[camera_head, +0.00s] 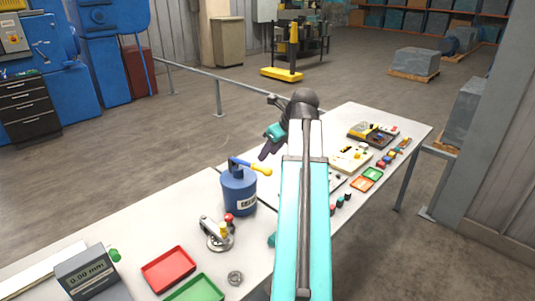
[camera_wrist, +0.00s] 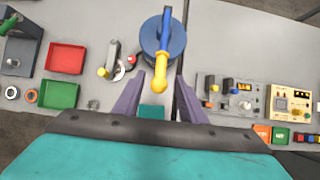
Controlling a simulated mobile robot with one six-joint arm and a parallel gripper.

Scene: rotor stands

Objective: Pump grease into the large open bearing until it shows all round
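A blue grease pump (camera_head: 238,193) stands on the bench, with a blue lever (camera_head: 240,163) ending in a yellow knob (camera_head: 262,169). The wrist view shows the pump (camera_wrist: 150,40) from above, with the yellow knob (camera_wrist: 158,84) toward me. My gripper (camera_wrist: 160,80) is open; its fingers appear on either side of the knob, with gaps visible. Whether the knob is at fingertip depth I cannot tell. A small grey ring (camera_head: 235,278) lies near the green tray, and two rings (camera_wrist: 12,93) (camera_wrist: 31,95) lie farther left in the wrist view. Which one is the large open bearing is unclear.
A metal fixture (camera_head: 216,235) with red and yellow knobs stands beside the pump. A red tray (camera_head: 168,270), green tray (camera_head: 195,290) and grey display box (camera_head: 88,272) are nearby. Panels and small trays fill the bench's right part. My arm hides part of the bench.

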